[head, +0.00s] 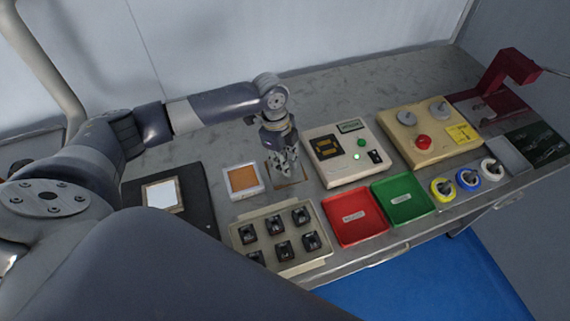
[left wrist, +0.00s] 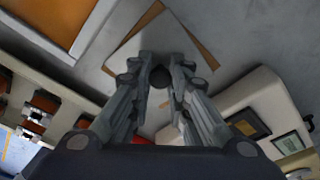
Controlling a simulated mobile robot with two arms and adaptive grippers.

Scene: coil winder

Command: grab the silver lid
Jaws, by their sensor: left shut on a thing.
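The silver lid (left wrist: 165,35) is a flat grey square plate with a small dark knob (left wrist: 160,76) in its middle. In the left wrist view it lies over a brown square, turned a little against it, so brown edges show at its corners. My left gripper (head: 288,172) points down over it in the head view, behind the tray of dark parts. Its fingers are shut on the knob, which sits between the fingertips in the left wrist view (left wrist: 160,80). The fingers hide part of the plate. My right gripper is in neither view.
A white-framed orange square (head: 243,181) lies just left of the lid, and a beige device (head: 330,165) stands close on the right. A beige tray (head: 285,207), red tray (head: 354,215) and green tray (head: 403,199) lie in front. The bench behind is clear.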

